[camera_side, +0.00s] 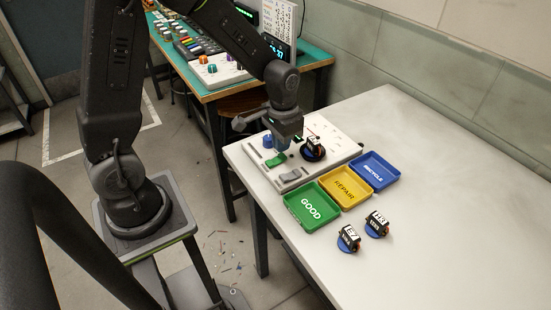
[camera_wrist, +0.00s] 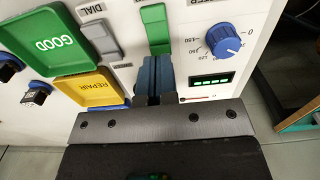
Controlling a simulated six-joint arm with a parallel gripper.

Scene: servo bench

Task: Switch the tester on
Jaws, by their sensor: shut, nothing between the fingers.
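The tester is a white panel (camera_side: 330,140) on the table. A long green switch (camera_wrist: 156,28) sits on it; in the side view the switch (camera_side: 276,160) lies just below my gripper (camera_side: 283,148). My gripper (camera_wrist: 154,65) is shut and empty, its blue fingers pointing at the switch's near end. I cannot tell whether they touch it. A grey switch (camera_wrist: 100,37) is left of the green one in the wrist view. A blue knob (camera_wrist: 223,41) with a number scale is to its right, and a small dark window (camera_wrist: 212,80) shows lit green bars.
A dark servo (camera_side: 313,150) stands on the panel beside my gripper. Green GOOD (camera_side: 291,197), yellow REPAIR (camera_side: 342,207) and blue RECYCLE (camera_side: 393,173) trays line the panel's near side. Two numbered servos (camera_side: 348,240) (camera_side: 377,224) stand in front. The table's right part is clear.

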